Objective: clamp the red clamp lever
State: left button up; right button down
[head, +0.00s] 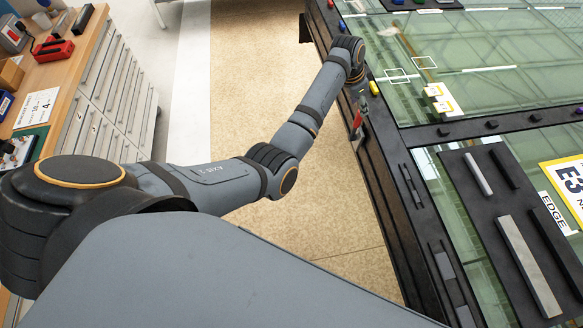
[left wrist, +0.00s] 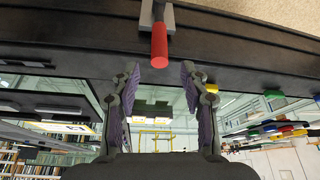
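The red clamp lever (left wrist: 159,44) shows in the left wrist view as a red handle on a grey metal mount (left wrist: 172,17), fixed to the dark frame rail (left wrist: 80,38). In the head view the red lever (head: 357,120) is small, on the rail's left side. My left gripper (left wrist: 159,73) is open, its two purple-padded fingers on either side of an empty gap. The lever's rounded end lies just beyond the fingertips, in line with the gap; I see no contact. In the head view my left gripper is mostly hidden by the wrist. My right gripper is not in view.
The glass panel (head: 480,75) in its dark frame fills the right. A dark board with grey bars (head: 529,266) lies on it. A drawer bench (head: 111,90) stands left; the floor between is clear.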

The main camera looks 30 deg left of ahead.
pick_arm(q)
jog(key=s+a+f+n+b, duration=0.2)
jog(key=s+f, duration=0.5)
jog(key=f, duration=0.8)
jog(key=s+a+f+n+y+b, duration=0.1)
jog(key=s+a+f+b, duration=0.3)
jog(key=s+f, duration=0.4)
jog(key=s+a+f+n+g+y+b, duration=0.1)
jog(key=s+a+f+b, duration=0.3)
jog(key=f, duration=1.8)
jog(key=shift+s+a+f+n, duration=0.15)
jog(key=shift+s+a+n, duration=0.75)
jog(key=shift+s, duration=0.75)
